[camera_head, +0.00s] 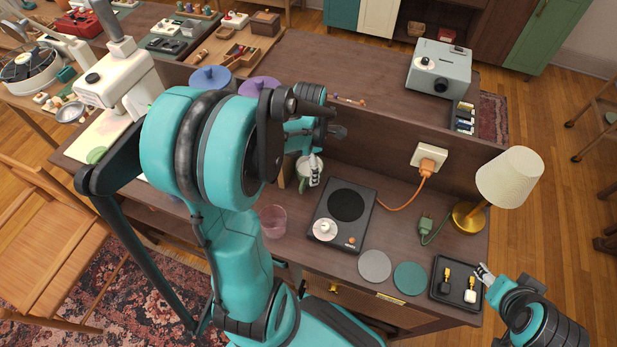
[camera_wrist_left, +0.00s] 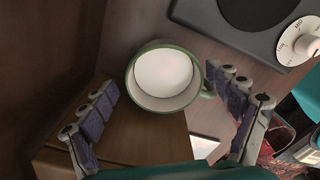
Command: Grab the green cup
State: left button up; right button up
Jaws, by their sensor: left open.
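The green cup (camera_wrist_left: 165,77) shows in the left wrist view from above, with a green rim, a white inside and a handle on its right. In the head view the cup (camera_head: 303,184) is mostly hidden by my left gripper (camera_head: 314,170), left of the hot plate. My left gripper (camera_wrist_left: 165,122) is open, its two fingers spread to the lower left and lower right of the cup. Nothing is between the fingertips, and the cup looks apart from them. My right gripper (camera_head: 483,271) is at the lower right by the black tray; its opening is too small to tell.
A black hot plate (camera_head: 346,205) stands right of the cup. A pinkish clear glass (camera_head: 272,221) is at the front left. A dark upright panel runs behind the cup. A lamp (camera_head: 509,177), two round coasters and a black tray (camera_head: 440,292) are further right.

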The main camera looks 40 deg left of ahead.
pick_arm(q)
notch_tip(320, 180, down, 4)
jog(key=shift+s+d+f+b, duration=0.1)
jog(key=shift+s+f+b, duration=0.05)
jog(key=shift+b, duration=0.75)
jog(key=shift+c, duration=0.5)
jog(key=c, duration=1.5)
jog(key=shift+r, duration=0.25)
